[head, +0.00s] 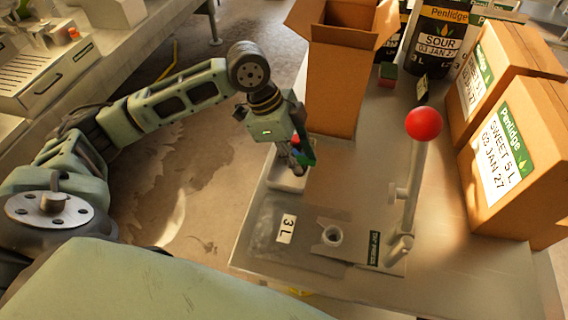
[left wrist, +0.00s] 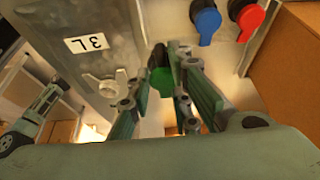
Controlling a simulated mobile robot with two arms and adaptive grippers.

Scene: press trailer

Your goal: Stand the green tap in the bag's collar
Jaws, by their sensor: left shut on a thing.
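My left gripper (head: 298,160) is shut on the green tap (head: 308,156), above the pale tray at the bench's left edge. The tap also shows between the fingers in the left wrist view (left wrist: 161,80); the fingers partly hide it. The silver bag (head: 266,228) lies flat on the bench with a "3 L" label. Its collar (head: 332,235) sits in a notched plate, nearer the camera than the gripper and to its right. The collar shows empty, apart from the tap. Bag (left wrist: 75,18) and collar (left wrist: 106,86) are also in the left wrist view. My right gripper is out of view.
A blue tap (left wrist: 206,22) and a red tap (left wrist: 246,18) lie near the gripper. The pale tray (head: 287,181) is below it. A lever with a red knob (head: 423,124) stands right of the collar. An open carton (head: 335,90) stands behind; labelled boxes (head: 510,160) stand right.

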